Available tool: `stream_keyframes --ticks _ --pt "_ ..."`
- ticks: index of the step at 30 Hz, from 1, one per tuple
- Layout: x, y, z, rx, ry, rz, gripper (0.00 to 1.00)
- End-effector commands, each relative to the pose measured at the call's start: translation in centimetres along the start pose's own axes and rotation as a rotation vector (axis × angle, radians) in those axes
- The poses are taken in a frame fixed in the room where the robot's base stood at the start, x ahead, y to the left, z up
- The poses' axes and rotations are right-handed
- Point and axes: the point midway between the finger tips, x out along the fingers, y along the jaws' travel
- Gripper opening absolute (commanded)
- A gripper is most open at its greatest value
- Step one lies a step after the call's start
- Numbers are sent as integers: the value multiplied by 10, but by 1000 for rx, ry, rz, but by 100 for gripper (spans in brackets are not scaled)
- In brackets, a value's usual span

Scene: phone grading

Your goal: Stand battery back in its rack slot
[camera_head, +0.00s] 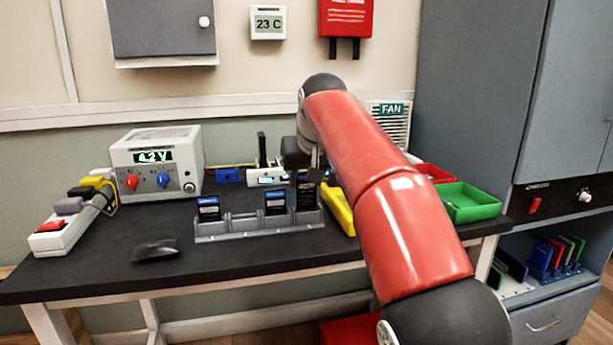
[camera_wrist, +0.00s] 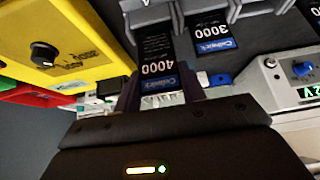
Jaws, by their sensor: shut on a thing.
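The battery marked 4000 (camera_wrist: 157,62), black with a blue label, is between the fingers of my gripper (camera_wrist: 160,93), which is shut on it. In the head view this battery (camera_head: 307,196) is upright at the right end of the grey rack (camera_head: 240,235). Its lower end is at the end slot; I cannot tell whether it rests on the slot floor. The battery marked 3000 (camera_wrist: 216,55) stands one slot over, and it also shows in the head view (camera_head: 275,203). Another battery (camera_head: 208,209) stands in the left end slot. My arm partly hides the gripper in the head view.
A yellow box with a black knob (camera_wrist: 65,48) is close beside the rack. Green (camera_head: 470,203) and red (camera_head: 436,173) trays lie at the right. A power supply (camera_head: 158,165) stands at the back left. A dark mouse-like object (camera_head: 155,250) lies in front.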

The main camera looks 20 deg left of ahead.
Motion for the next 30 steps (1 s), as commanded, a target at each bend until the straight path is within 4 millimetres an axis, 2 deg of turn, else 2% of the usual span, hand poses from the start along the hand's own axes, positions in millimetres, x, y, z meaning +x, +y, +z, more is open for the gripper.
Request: stream_keyframes --ticks 30 --pt "23 0 15 0 1 0 14"
